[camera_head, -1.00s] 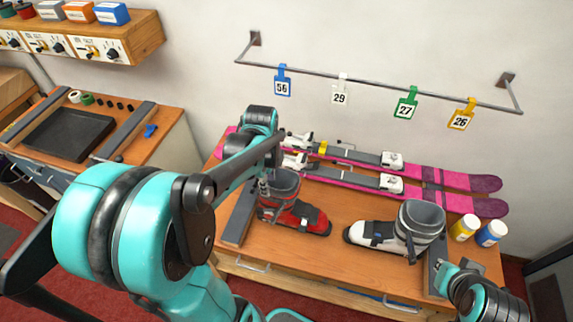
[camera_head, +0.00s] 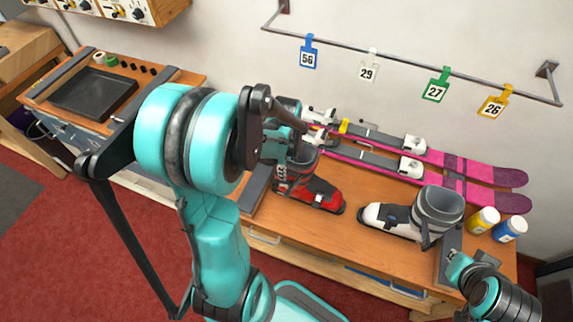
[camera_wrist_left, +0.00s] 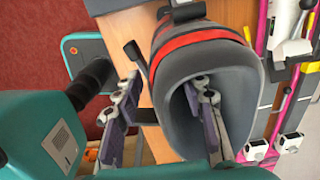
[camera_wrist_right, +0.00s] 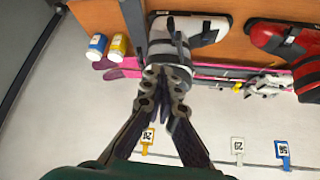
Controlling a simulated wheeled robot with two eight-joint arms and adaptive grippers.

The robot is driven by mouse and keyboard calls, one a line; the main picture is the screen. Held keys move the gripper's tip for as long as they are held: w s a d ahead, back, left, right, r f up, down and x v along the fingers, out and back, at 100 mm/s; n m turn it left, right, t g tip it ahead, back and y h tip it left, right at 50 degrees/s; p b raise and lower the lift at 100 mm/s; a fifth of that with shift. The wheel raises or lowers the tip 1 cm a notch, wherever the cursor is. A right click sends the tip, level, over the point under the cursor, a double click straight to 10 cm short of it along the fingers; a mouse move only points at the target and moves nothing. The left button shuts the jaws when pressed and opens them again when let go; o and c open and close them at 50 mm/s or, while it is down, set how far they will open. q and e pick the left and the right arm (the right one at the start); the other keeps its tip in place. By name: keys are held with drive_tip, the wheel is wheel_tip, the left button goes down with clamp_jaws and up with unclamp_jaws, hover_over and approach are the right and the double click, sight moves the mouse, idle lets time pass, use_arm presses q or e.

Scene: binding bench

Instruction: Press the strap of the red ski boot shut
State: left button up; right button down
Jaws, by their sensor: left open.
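The red ski boot (camera_head: 318,194) stands on the wooden bench, toe to the right, its grey cuff partly hidden by my left arm in the head view. In the left wrist view its dark cuff with a red band (camera_wrist_left: 205,40) is close. My left gripper (camera_wrist_left: 160,112) is open there, one finger inside the cuff opening and one outside. A dark strap-like piece (camera_wrist_left: 136,57) sticks out from the cuff side; I cannot tell whether it is fastened. My right gripper (camera_wrist_right: 166,85) appears shut and empty, in front of the white boot in its wrist view.
The white boot (camera_head: 390,219) stands right of the red one. Pink skis (camera_head: 470,178) lie behind both. Yellow (camera_head: 483,221) and blue-white (camera_head: 510,230) bottles stand at the right. A tag rail (camera_head: 410,62) crosses the wall. Bare bench (camera_head: 300,232) lies in front.

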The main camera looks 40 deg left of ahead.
use_arm(q)
clamp_jaws()
use_arm(e)
drive_tip(key=w+a+f+n, duration=0.15)
drive_tip(key=a+n, duration=0.35)
drive_tip(key=a, duration=0.5)
drive_tip(key=w+a+f+n, duration=0.1)
drive_tip(key=w+a+n, duration=0.1)
drive_tip(key=a+n, duration=0.55)
drive_tip(key=s+a+f+n+y, duration=0.1)
drive_tip(key=s+a+f+n, duration=0.15)
drive_tip(key=a, duration=0.55)
drive_tip(key=s+a+f+n, duration=0.1)
drive_tip(key=s+a+n, duration=0.2)
drive_tip(key=a, duration=0.4)
drive_tip(key=s+a+f+n+y, duration=0.1)
drive_tip(key=s+a+f+n, duration=0.15)
drive_tip(key=a, duration=0.55)
use_arm(q)
drive_tip(key=shift+s, duration=0.1)
use_arm(e)
drive_tip(key=x, duration=0.6)
drive_tip(key=shift+f, duration=0.2)
use_arm(q)
drive_tip(key=shift+s+d, duration=0.1)
use_arm(e)
drive_tip(key=shift+s+a, duration=0.1)
